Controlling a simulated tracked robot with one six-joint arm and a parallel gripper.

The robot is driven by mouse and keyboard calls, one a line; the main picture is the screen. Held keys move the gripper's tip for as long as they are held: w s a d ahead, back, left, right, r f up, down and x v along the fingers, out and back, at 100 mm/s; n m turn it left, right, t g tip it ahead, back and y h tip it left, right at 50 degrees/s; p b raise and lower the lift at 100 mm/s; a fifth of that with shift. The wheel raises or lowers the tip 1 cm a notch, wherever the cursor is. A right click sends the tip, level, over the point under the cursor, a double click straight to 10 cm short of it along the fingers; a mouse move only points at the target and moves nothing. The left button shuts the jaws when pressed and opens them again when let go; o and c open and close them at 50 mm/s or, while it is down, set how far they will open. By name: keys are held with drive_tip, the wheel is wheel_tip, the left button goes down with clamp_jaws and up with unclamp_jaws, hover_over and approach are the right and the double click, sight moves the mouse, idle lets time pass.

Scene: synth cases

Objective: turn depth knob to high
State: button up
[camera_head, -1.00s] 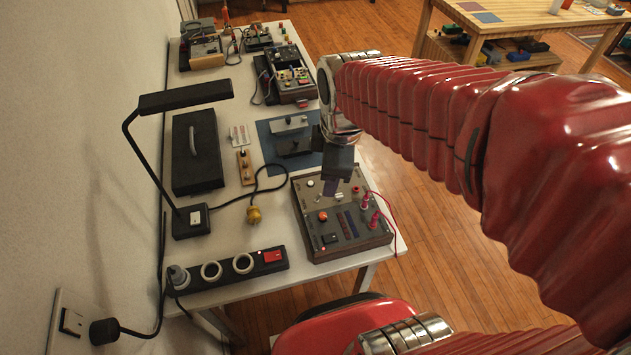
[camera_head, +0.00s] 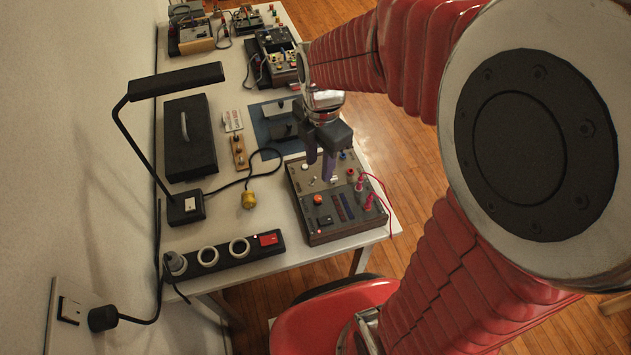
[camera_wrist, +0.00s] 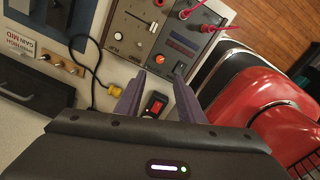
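A brown-framed control panel (camera_head: 350,226) lies near the table's front right; it also shows in the wrist view (camera_wrist: 110,55). It carries an orange knob (camera_wrist: 160,58), a pale knob (camera_wrist: 118,36), a slider (camera_wrist: 137,16) and red plugs (camera_wrist: 186,13). Its markings are too small to read, so I cannot tell which knob is depth. My gripper (camera_head: 320,168) hangs over the panel's far left part in the head view, fingers apart and empty. In the wrist view my gripper (camera_wrist: 159,72) has clear space between its fingers and touches no knob.
A card (camera_wrist: 18,42), partly reading "GAIN MID", lies by a small wooden board (camera_wrist: 62,63). A power strip (camera_head: 222,259) with a red switch, a yellow plug (camera_head: 248,200), a desk lamp (camera_head: 176,80) and a black case (camera_head: 190,155) stand left of the panel.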

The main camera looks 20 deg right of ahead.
sight(318, 198)
drive_tip(key=f, duration=1.3)
drive_tip(key=shift+w+f, duration=0.2)
drive_tip(key=shift+f, duration=0.2)
